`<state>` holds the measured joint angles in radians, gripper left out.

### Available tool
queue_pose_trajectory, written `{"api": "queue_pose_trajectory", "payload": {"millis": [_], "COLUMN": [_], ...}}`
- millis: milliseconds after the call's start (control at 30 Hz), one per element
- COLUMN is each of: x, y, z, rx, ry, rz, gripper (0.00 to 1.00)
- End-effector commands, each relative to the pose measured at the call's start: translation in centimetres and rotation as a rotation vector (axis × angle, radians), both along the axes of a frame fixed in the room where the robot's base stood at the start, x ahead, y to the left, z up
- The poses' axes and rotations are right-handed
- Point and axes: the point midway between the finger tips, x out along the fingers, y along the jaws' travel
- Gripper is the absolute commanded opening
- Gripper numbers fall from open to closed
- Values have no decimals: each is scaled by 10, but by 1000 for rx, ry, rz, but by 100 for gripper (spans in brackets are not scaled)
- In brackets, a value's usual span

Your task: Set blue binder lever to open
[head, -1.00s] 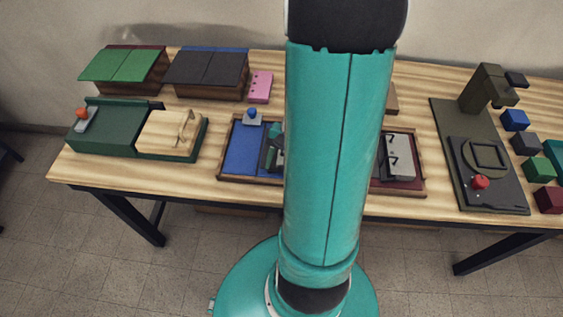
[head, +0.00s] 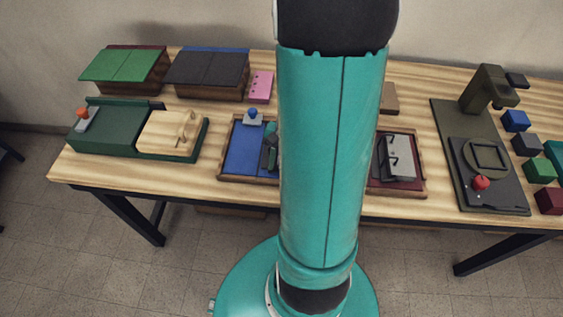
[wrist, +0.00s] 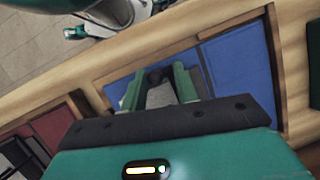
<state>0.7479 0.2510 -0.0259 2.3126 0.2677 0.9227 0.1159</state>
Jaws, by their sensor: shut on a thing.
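The blue binder (head: 244,152) lies in a wooden-framed tray at the middle of the table, left of my arm. Its blue panel also shows in the wrist view (wrist: 240,70). A blue knob on a light plate (head: 252,115) stands at its back edge. My gripper (wrist: 160,78) is over the binder, its green fingers on either side of a dark piece. It is shut on this piece, which looks like the binder lever; a grey plate shows behind it. In the head view my arm hides most of the gripper and the lever. The lever's position cannot be told.
Right of my arm is a dark red panel with a grey ring plate (head: 398,157). A green press with an orange knob (head: 82,113) and wooden block stands left. Covered boxes (head: 209,70) and a pink card (head: 261,86) are behind. A dark stand (head: 487,88) and coloured cubes are right.

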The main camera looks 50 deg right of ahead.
Motion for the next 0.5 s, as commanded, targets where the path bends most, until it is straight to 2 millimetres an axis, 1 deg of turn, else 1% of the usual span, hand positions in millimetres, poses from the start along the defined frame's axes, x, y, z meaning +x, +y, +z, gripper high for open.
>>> {"api": "queue_pose_trajectory", "payload": {"millis": [500], "x": [16], "y": [13], "z": [8], "rx": [-269], "ry": [350], "rz": [9], "gripper": [7]}}
